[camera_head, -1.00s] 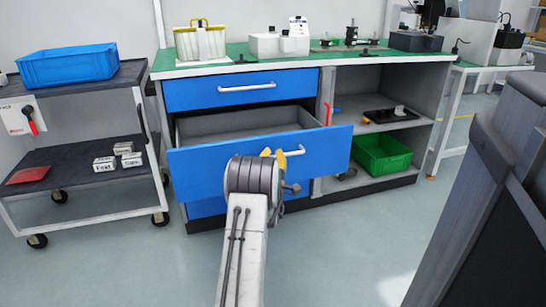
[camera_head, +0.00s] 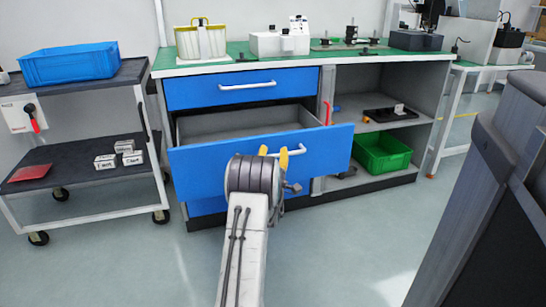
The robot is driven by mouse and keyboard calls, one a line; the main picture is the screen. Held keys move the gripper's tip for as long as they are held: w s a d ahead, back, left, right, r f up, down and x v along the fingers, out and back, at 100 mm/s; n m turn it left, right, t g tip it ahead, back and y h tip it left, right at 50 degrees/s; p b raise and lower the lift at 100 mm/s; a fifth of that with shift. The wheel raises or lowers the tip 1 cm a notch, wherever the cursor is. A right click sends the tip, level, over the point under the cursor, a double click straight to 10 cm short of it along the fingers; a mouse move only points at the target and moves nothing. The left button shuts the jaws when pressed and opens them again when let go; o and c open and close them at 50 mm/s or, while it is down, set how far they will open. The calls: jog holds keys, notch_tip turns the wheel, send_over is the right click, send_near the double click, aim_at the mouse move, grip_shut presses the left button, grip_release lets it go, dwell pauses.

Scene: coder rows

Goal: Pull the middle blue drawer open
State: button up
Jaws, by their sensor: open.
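The middle blue drawer (camera_head: 325,150) of the workbench stands pulled out, and its grey interior (camera_head: 240,123) shows empty from above. Its white handle (camera_head: 298,152) shows just right of my gripper; the rest of the handle is hidden behind my arm. My gripper (camera_head: 273,152) is in front of the drawer at the handle, with two yellow fingertips showing, spread apart. The fingers are open. I cannot tell whether they touch the handle. The top blue drawer (camera_head: 190,91) is closed. The bottom blue drawer (camera_head: 205,206) is partly hidden below the middle one.
A cart (camera_head: 75,160) with a blue bin (camera_head: 68,65) and small boxes stands at left. A green crate (camera_head: 381,153) sits on the bench's lower right shelf. A dark grey structure fills the right foreground. Floor before the bench is clear.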

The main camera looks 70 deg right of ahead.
jog(key=v, duration=1.2)
dwell(0.8)
